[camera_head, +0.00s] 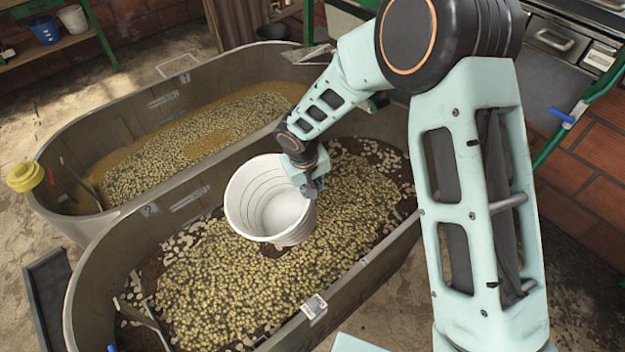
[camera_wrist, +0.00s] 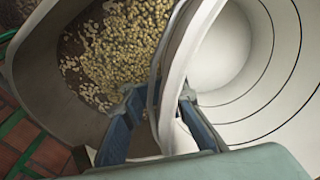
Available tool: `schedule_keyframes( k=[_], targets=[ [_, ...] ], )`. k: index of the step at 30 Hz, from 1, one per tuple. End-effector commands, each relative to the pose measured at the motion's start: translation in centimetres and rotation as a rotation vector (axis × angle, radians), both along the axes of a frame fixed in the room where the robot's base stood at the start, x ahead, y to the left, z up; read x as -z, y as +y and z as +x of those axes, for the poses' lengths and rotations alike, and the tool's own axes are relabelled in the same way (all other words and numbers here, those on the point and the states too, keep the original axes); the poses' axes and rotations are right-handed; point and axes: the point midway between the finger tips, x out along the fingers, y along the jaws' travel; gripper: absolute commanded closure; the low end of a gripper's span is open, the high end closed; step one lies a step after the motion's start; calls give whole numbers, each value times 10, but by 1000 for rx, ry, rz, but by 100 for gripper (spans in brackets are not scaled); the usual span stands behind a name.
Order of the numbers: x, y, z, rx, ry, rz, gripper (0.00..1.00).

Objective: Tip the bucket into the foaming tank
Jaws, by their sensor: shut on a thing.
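My gripper (camera_head: 312,184) is shut on the rim of a white bucket (camera_head: 262,208), at its right side. The bucket hangs tilted over the near tank (camera_head: 95,262), its mouth facing up toward the head camera. The visible inside looks empty, with dark ring lines. The far tank (camera_head: 62,150) holds pale beans in brownish, foamy-looking liquid, and the bucket is not over it. In the wrist view the gripper fingers (camera_wrist: 158,108) pinch the bucket wall, with the white inside of the bucket (camera_wrist: 225,50) at right.
The near tank holds beans on a dark bottom (camera_head: 215,300). The two tanks stand side by side, their walls close together. A yellow object (camera_head: 25,176) sits at the far tank's left end. A shelf with blue (camera_head: 44,30) and white buckets stands at back left.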

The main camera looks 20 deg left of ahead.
Motion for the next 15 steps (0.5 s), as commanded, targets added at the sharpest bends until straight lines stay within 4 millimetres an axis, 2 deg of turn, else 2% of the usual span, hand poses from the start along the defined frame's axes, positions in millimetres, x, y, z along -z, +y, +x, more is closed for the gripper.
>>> schedule_keyframes(
  k=[6,15],
  targets=[
    [30,1,-5,7,150,53,100],
    [54,5,-13,2,288,105,100]
  ],
)
